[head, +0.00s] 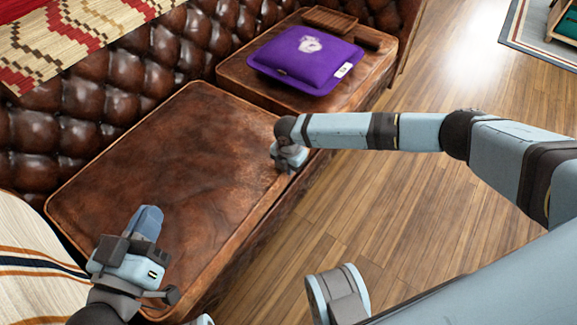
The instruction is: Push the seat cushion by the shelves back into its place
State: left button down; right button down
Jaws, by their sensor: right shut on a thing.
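A brown leather seat cushion (165,165) lies flat on the tufted brown leather sofa. A second seat cushion (240,82) lies further along, with a visible step between the two. My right gripper (290,158) is at the near cushion's right front edge, near that step, and is shut on the cushion's edge. Its fingertips are partly hidden by its own body. My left gripper (148,222) is over the near cushion's left front part. Its fingers overlap from this angle, so I cannot tell whether they are open or whether they touch the leather.
A purple pillow (305,58) and a brown wooden tray (330,20) lie on the further cushion. A patterned red and cream throw (75,35) covers part of the backrest. A striped cloth (30,265) is at the lower left. Wood floor (400,200) lies open in front of the sofa.

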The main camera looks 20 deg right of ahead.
dwell(0.3)
jog(key=c, duration=1.1)
grip_release()
pick_arm(q)
jog(key=shift+r, duration=0.1)
pick_arm(e)
jog(key=shift+r, duration=0.1)
pick_arm(q)
notch_tip(320, 180, up, 6)
jog(key=t+p, duration=0.2)
jog(key=p, duration=0.3)
jog(key=shift+s+a+n, duration=0.15)
jog(key=shift+a+n, duration=0.15)
jog(key=shift+a, duration=0.15)
pick_arm(e)
notch_tip(320, 180, up, 14)
jog(key=shift+s+f, duration=0.1)
jog(key=shift+f, duration=0.15)
